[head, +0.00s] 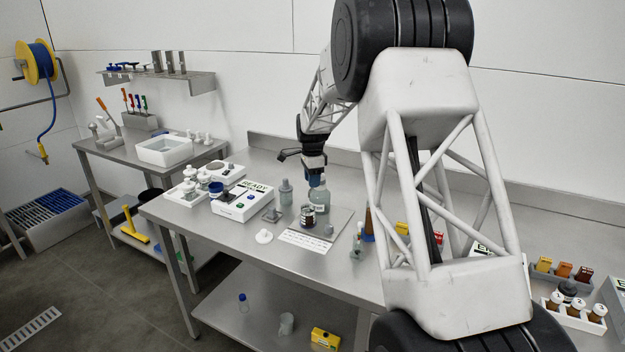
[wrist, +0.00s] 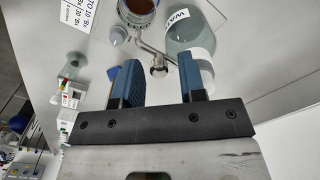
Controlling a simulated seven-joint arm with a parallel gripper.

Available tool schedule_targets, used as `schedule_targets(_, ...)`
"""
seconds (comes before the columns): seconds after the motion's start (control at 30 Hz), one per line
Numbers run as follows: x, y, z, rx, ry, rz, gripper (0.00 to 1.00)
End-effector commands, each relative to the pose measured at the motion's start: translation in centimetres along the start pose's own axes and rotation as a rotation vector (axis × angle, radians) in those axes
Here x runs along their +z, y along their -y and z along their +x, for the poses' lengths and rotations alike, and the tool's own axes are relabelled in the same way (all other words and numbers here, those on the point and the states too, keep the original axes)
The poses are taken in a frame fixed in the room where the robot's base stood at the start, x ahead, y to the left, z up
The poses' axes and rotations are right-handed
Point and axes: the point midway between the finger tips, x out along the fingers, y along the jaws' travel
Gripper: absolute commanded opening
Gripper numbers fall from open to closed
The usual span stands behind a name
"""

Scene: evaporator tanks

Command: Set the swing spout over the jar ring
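My gripper (wrist: 159,63) is open, with its two blue fingers apart. In the head view my gripper (head: 315,180) points down over the bench. A thin bent metal tube, apparently the swing spout (wrist: 147,45), runs between the fingertips and ends in a round metal knob; neither finger visibly touches it. Its other end reaches toward a round vessel with amber contents (wrist: 138,8), cut by the top edge. The vessel also shows in the head view (head: 307,216), dark and small. I cannot make out the jar ring separately.
A clear, labelled bottle (wrist: 188,35) stands close to the right finger; it also shows in the head view (head: 320,201). A white READY box (head: 240,203) and a grey-green bottle (head: 286,192) stand to the left. A white printed card (head: 308,243) lies in front.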

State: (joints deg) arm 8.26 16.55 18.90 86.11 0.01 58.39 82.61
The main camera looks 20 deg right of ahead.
Motion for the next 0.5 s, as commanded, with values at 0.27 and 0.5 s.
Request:
schedule_targets(0.27, -0.03, -0.03, 0.03, 0.001, 0.000, 0.000, 0.44)
schedule_targets(0.5, -0.04, 0.00, -0.71, -0.001, 0.000, 0.000, 0.44)
